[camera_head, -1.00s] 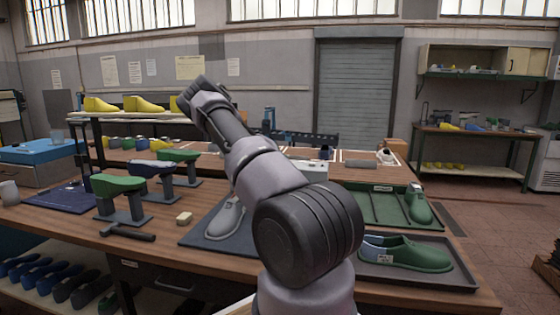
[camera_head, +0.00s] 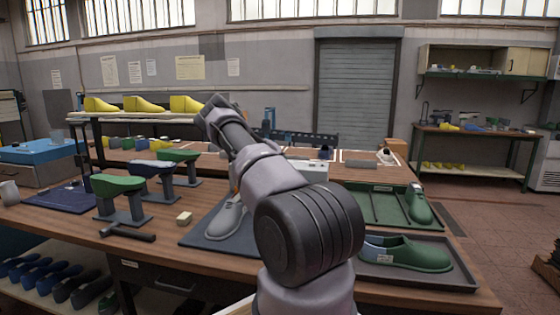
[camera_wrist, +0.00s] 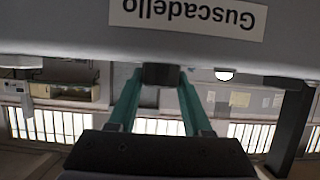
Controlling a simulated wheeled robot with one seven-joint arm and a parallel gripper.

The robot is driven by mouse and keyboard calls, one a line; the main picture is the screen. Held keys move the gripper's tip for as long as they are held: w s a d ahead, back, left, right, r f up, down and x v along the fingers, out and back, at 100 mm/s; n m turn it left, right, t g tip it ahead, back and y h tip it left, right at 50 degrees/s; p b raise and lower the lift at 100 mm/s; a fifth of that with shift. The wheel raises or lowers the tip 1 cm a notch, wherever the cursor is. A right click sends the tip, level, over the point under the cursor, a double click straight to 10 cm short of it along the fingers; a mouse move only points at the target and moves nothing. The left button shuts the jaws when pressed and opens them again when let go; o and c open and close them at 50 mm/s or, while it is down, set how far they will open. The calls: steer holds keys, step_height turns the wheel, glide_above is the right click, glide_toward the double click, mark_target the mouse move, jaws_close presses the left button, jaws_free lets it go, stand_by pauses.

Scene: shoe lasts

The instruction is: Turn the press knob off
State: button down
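In the wrist view, which is upside down, my gripper (camera_wrist: 161,76) has two teal fingers set wide apart. A small dark block (camera_wrist: 161,73), likely the press knob, shows between the fingertips, at the edge of a grey body (camera_wrist: 60,30) labelled "Guscadello". I cannot tell whether the fingers touch it. In the head view my arm's bent links cover the middle of the bench, and the gripper and knob cannot be made out. A white box (camera_head: 314,171) shows partly behind my arm.
The wooden bench (camera_head: 60,225) holds a grey shoe (camera_head: 228,218) on a dark mat, a hammer (camera_head: 127,232), green-topped stands (camera_head: 118,185), and trays with green shoes (camera_head: 420,253) at right. Yellow lasts (camera_head: 143,104) stand on a rack at back left.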

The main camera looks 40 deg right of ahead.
steer(key=shift+s+d+n+t+y, duration=0.1)
steer(key=shift+n+t+y, duration=0.2)
steer(key=shift+y, duration=0.1)
steer(key=n+t+y, duration=0.2)
steer(key=shift+s+d+r+n, duration=0.1)
steer(key=shift+d+n, duration=0.05)
steer(key=shift+n, duration=0.25)
steer(key=n+t+y, duration=0.1)
steer(key=n+y, duration=0.2)
steer(key=shift+t+y, duration=0.3)
steer(key=shift+a+n+t+y, duration=0.2)
steer(key=shift+n+t+y, duration=0.1)
steer(key=shift+n+y, duration=0.95)
steer(key=shift+y, duration=0.25)
steer(key=shift+c, duration=1.6)
jaws_free()
